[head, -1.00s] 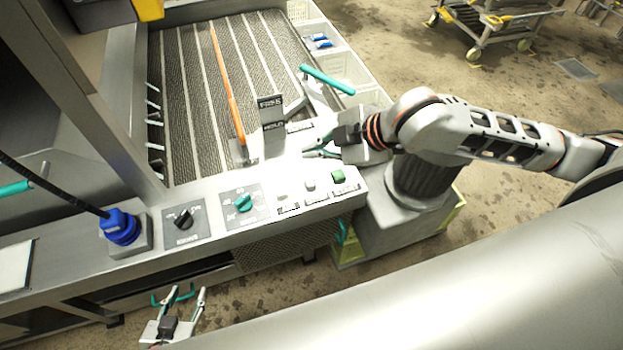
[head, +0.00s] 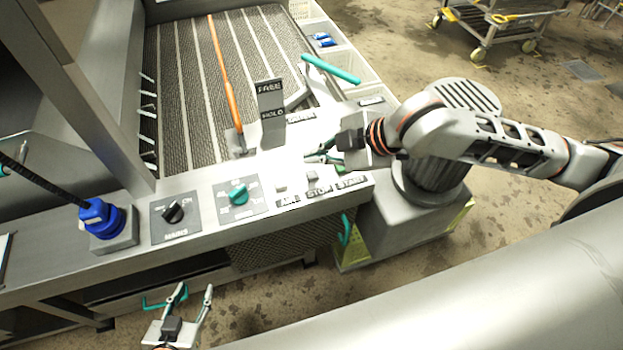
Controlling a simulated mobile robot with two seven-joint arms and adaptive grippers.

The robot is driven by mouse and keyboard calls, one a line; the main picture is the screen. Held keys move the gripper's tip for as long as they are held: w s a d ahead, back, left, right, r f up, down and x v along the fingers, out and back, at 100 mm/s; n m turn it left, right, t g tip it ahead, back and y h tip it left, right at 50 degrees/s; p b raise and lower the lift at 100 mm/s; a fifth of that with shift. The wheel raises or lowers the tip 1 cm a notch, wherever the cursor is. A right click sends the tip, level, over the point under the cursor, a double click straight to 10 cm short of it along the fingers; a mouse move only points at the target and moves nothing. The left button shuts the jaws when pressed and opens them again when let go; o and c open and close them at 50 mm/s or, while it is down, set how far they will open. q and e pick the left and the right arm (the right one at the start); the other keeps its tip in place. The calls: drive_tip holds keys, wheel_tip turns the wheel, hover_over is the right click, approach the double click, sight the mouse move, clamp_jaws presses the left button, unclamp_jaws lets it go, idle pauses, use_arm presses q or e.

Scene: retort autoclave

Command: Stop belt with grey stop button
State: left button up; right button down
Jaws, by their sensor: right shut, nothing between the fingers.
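The grey stop button (head: 311,179) sits on the front panel, above its STOP label (head: 319,192). A pale button (head: 281,188) stands to its left above the AIR label. My left gripper (head: 196,291) is open and empty, low in front of the machine.
A FREE/HOLD lever plate (head: 270,100) stands behind the buttons. A teal handle (head: 330,69) lies behind my right gripper. Left on the panel are a teal knob (head: 238,194), a black knob (head: 173,212) and a blue plug (head: 100,217).

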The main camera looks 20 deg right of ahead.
sight(306, 172)
use_arm(q)
drive_tip(key=shift+s+a+f, duration=0.1)
drive_tip(key=shift+s+f, duration=0.05)
drive_tip(key=shift+f, duration=0.3)
drive_tip(key=shift+s+a+f, duration=0.1)
drive_tip(key=shift+s+f, duration=0.05)
drive_tip(key=shift+f, duration=0.3)
use_arm(e)
drive_tip(key=shift+f, duration=1.35)
use_arm(q)
drive_tip(key=shift+w+r, duration=0.1)
drive_tip(key=shift+r, duration=0.3)
use_arm(e)
drive_tip(key=shift+f, duration=0.3)
drive_tip(key=shift+f, duration=0.65)
use_arm(q)
drive_tip(key=shift+w+r+p, duration=0.15)
drive_tip(key=shift+r+p, duration=0.65)
drive_tip(key=shift+r, duration=0.05)
drive_tip(key=shift+w+r+p, duration=0.15)
drive_tip(key=shift+r+p, duration=0.6)
drive_tip(key=shift+r, duration=0.1)
use_arm(e)
drive_tip(key=shift+r, duration=0.95)
